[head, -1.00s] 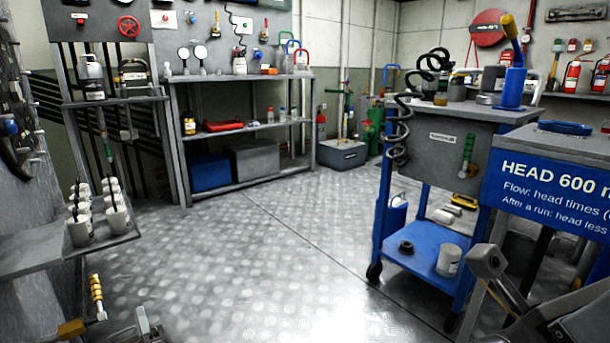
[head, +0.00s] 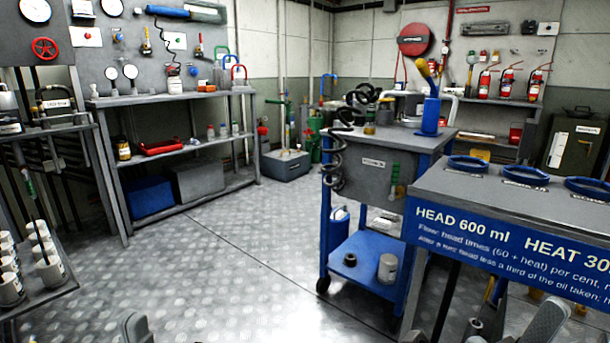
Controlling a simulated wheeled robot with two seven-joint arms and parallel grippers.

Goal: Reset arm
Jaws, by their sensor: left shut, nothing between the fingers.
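My left gripper (head: 135,328) shows only as a small grey tip at the bottom edge, left of centre. It is shut and empty, above the floor and apart from everything. A grey part of my right arm (head: 540,326) rises from the bottom edge at the right, in front of the blue-sided table; my right gripper itself cannot be made out.
A blue trolley (head: 362,262) with a coiled black hose stands right of centre. The table with the blue "HEAD 600 ml" panel (head: 500,240) is close at right. A shelf with white cups (head: 45,268) is at left. The floor (head: 225,270) between is clear.

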